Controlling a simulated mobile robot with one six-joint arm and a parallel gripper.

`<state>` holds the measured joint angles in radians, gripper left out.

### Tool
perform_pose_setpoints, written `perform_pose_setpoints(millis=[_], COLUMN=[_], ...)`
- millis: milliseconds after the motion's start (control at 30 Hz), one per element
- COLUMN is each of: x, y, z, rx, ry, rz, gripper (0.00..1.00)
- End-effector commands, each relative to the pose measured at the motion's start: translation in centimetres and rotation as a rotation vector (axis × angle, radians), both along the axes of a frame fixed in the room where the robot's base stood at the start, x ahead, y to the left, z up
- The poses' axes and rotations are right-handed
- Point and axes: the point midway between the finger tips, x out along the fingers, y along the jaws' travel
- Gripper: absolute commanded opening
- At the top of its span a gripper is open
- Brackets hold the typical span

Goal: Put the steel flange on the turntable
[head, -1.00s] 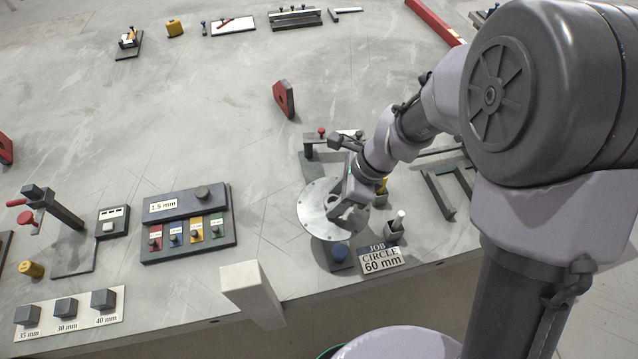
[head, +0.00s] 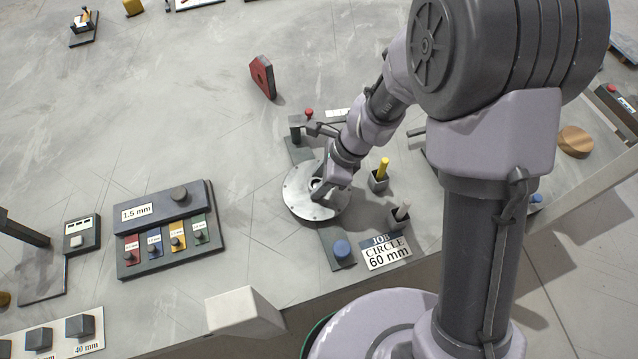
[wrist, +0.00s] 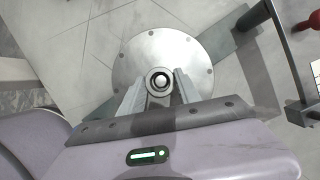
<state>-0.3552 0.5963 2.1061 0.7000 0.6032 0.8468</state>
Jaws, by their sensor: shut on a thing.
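The steel flange (head: 301,193) is a round grey disc with small holes near its rim and a raised ring hub in the middle. In the wrist view the flange (wrist: 135,60) lies face-on, with my gripper (wrist: 160,84) shut on its hub, one finger on each side. In the head view my gripper (head: 322,187) reaches down onto it from the upper right.
A post with a red knob (head: 309,114) stands close behind the flange. A "JOB CIRCLE 60 mm" card (head: 386,253) is in front.

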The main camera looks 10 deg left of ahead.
Motion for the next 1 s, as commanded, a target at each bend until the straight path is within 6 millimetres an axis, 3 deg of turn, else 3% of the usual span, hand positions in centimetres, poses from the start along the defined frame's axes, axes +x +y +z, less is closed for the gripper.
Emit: perform_pose_setpoints(millis=[300, 333, 433, 767, 867, 1000], x=[0.1, 0.0, 0.1, 0.1, 0.3, 0.5], y=[0.0, 0.0, 0.0, 0.0, -0.6, -2.2], z=[-0.1, -0.2, -0.1, 0.3, 2.2, 6.3], rx=[0.001, 0.000, 0.000, 0.000, 0.002, 0.002], ry=[-0.003, -0.002, -0.002, -0.002, -0.004, -0.005], rz=[0.000, 0.000, 0.000, 0.000, -0.002, -0.002], gripper=[0.00, 0.41, 0.61, 0.61, 0.61, 0.61])
